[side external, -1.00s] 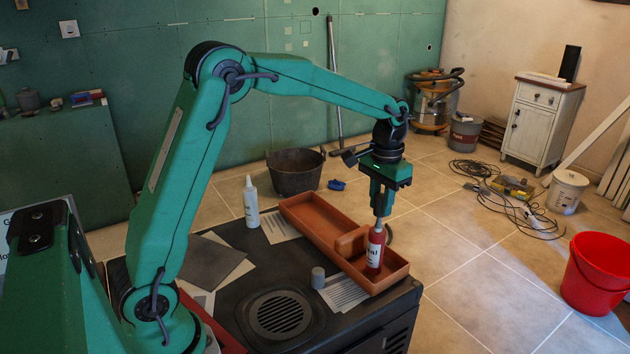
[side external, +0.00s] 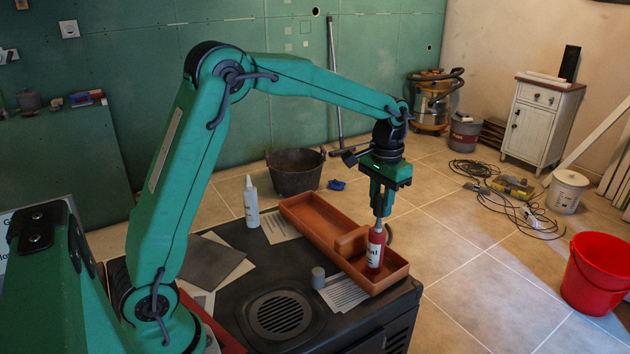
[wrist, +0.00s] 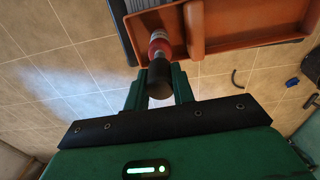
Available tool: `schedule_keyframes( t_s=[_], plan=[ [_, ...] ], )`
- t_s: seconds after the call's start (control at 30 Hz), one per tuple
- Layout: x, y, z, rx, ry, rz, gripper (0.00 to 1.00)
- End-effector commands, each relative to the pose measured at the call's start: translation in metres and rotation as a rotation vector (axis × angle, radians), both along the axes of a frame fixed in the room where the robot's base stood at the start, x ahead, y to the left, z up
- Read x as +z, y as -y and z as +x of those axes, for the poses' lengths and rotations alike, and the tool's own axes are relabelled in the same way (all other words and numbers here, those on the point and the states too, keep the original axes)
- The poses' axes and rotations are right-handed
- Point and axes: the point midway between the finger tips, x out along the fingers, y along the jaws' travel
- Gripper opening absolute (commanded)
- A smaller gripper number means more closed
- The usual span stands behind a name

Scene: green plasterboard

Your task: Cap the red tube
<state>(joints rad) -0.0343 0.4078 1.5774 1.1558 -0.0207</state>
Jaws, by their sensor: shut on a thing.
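The red tube (side external: 376,250) stands upright in the near-right end of the terracotta tray (side external: 313,233). It has a white label, and a pale narrow tip shows above its red body. My gripper (side external: 380,212) is directly above the tube, pointing down. In the wrist view my fingers (wrist: 158,88) are shut on a dark cylindrical cap (wrist: 159,78). The cap is in line with the red tube (wrist: 159,45) behind it. I cannot tell how far the cap sits over the tip.
A small grey cylinder (side external: 318,277) stands on the dark worktop left of the tray. A white bottle with a pointed nozzle (side external: 251,203) stands behind it. A raised divider (side external: 351,242) crosses the tray beside the tube. A round grille (side external: 280,315) lies in front.

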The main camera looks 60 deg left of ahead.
Motion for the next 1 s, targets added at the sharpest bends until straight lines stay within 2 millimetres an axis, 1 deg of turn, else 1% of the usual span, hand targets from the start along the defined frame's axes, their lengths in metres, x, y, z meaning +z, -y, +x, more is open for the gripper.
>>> schedule_keyframes(
  t_s=[1.0],
  plan=[
    [-0.014, 0.000, 0.000, 0.000, -0.001, 0.000, 0.04]
  ],
)
